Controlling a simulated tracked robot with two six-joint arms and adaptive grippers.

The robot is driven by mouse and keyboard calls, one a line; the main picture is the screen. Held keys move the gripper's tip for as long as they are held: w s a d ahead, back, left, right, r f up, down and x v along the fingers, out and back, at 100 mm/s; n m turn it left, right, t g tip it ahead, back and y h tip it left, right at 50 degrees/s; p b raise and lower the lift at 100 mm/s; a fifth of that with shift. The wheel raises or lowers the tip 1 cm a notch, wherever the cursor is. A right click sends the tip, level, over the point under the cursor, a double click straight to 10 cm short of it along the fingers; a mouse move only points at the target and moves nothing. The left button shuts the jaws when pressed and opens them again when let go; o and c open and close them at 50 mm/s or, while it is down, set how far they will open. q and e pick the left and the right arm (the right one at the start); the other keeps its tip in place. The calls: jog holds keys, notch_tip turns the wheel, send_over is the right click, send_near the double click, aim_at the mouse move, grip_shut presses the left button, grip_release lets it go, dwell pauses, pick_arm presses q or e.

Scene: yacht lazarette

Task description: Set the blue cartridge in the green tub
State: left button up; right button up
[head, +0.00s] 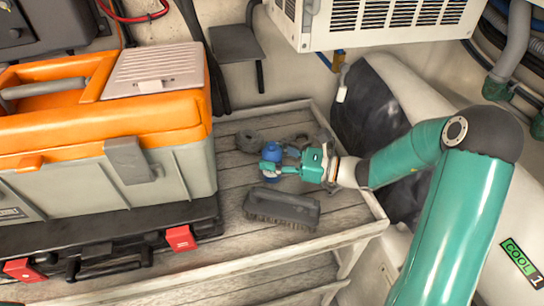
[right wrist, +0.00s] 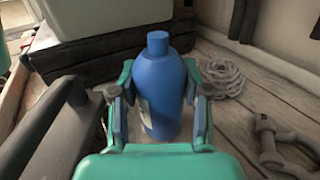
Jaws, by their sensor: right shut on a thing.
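The blue cartridge (head: 258,162) is over the wooden shelf, right of the toolbox, in the head view. In the right wrist view the cartridge (right wrist: 158,85) is upright, bottle-shaped with a narrow cap and a pale label on its side. My right gripper (head: 276,163) is shut on it, with a finger on each side of its body in the right wrist view (right wrist: 158,108). I cannot make out a green tub in either view. My left gripper is not in view.
An orange-lidded toolbox (head: 110,165) on a black case (head: 120,247) fills the left. A dark brush (head: 282,207) lies in front of the cartridge. A rope coil (right wrist: 222,77) and a grey shackle (right wrist: 280,145) lie nearby. The shelf has a raised rim (head: 300,246).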

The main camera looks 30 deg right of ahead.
jog(key=o, duration=0.8)
jog(key=shift+f, duration=0.1)
jog(key=o, duration=0.4)
jog(key=shift+o, duration=0.2)
